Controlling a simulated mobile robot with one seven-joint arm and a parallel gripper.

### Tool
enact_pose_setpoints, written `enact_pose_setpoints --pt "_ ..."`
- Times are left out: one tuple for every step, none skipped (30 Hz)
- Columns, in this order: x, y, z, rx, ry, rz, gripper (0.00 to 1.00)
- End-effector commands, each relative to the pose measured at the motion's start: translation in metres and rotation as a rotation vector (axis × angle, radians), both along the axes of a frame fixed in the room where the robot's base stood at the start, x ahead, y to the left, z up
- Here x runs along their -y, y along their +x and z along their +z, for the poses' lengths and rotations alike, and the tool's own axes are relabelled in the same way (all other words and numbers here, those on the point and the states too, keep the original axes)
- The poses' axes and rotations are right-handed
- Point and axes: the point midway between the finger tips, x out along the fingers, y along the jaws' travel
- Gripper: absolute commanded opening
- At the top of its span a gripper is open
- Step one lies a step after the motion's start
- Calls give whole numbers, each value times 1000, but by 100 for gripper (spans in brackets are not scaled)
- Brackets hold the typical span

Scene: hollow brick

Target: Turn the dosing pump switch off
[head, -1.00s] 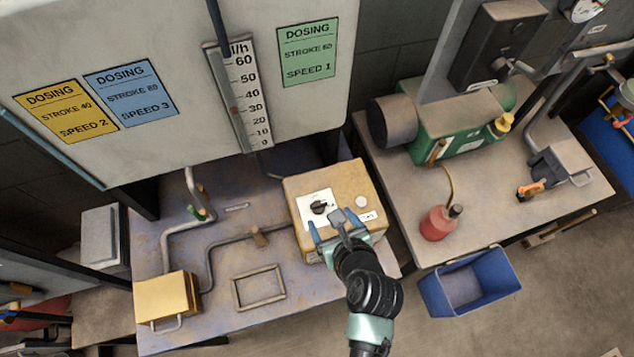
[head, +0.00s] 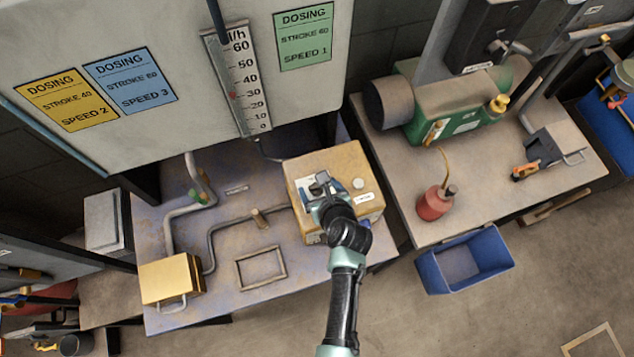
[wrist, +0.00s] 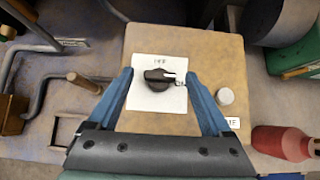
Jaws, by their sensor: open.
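The dosing pump is a tan box (head: 352,163) on the left bench. In the wrist view, its top face (wrist: 190,50) carries a white plate (wrist: 150,98) with a black rotary switch (wrist: 158,76). The knob's light mark points right, towards partly hidden lettering; another label reads above the knob. My gripper (wrist: 160,78) is open, with one blue finger on each side of the switch in this view. Whether the fingers touch the knob cannot be told. In the head view my gripper (head: 330,186) is over the box's top and hides the switch.
A white round button (wrist: 225,96) sits right of the switch. A red oil can (head: 434,203) and a green machine (head: 450,118) stand on the right bench. A blue bin (head: 466,260) is below it. Pipes and a brass box (head: 170,279) lie left.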

Motion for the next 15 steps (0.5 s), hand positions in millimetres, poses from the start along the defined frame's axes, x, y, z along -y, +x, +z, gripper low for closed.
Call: enact_pose_setpoints --pt "-1 5 -5 1 2 -1 83" --pt "-2 7 -7 1 1 -1 83" --pt "-2 9 -10 0 1 -1 83" --pt "-3 11 -12 0 1 -1 83" --pt "-3 13 -13 1 1 -2 83" --pt "-4 14 -14 1 1 -2 83" --pt "-4 15 -15 1 1 -1 83" --pt "-5 16 -16 1 1 -1 83" --pt "-5 16 -17 1 0 0 83" --pt "-5 17 -18 0 0 0 83" --pt "-5 17 -18 0 0 0 83" --pt "-5 17 -18 0 0 0 83" --pt "-5 17 -18 0 0 0 83" --pt "-5 17 -18 0 0 0 83" --pt "-5 17 -18 0 0 0 83"
